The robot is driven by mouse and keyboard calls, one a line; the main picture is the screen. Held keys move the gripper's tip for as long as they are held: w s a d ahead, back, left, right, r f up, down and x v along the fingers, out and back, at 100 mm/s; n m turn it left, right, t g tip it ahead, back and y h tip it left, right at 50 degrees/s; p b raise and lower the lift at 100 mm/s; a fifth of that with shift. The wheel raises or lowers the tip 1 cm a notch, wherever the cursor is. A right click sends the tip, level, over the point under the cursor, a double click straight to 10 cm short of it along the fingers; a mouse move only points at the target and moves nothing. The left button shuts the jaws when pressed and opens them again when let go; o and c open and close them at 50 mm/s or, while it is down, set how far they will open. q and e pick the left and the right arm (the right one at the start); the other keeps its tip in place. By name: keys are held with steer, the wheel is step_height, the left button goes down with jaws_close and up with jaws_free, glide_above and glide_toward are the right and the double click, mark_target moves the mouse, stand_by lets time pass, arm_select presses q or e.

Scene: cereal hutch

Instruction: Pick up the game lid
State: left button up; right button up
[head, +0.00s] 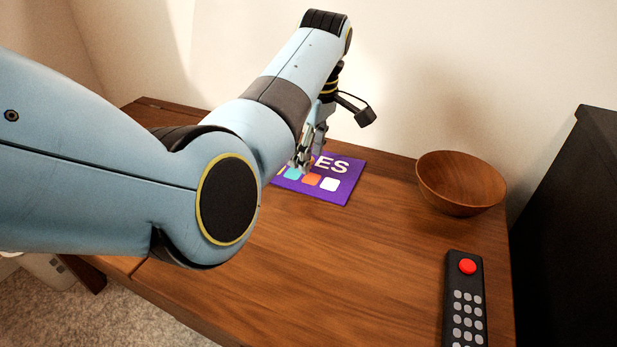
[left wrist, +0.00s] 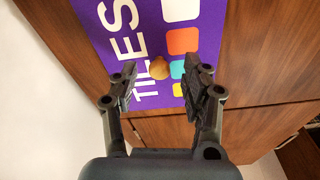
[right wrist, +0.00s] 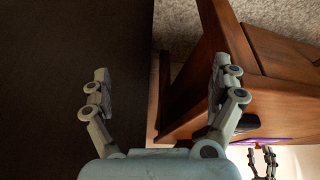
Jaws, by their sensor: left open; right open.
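The game lid (head: 338,190) is a flat purple square with white lettering and coloured squares, lying on the wooden tabletop near its back edge. In the left wrist view the lid (left wrist: 112,50) reads "TILES" and has a round tan knob (left wrist: 158,68) on it. My left gripper (left wrist: 160,80) is open above the lid, with the knob showing between its fingers; contact cannot be told. In the head view the left gripper (head: 304,155) hides part of the lid. My right gripper (right wrist: 160,78) is open and empty, away from the lid, and outside the head view.
A wooden bowl (head: 461,182) stands at the back right of the tabletop (head: 330,265). A black remote (head: 464,300) with a red button lies at the front right. A tall dark piece (head: 570,215) stands beyond the right edge. The middle of the tabletop is clear.

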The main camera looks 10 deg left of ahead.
arm_select(q)
steer(key=shift+f, duration=0.4)
jaws_close()
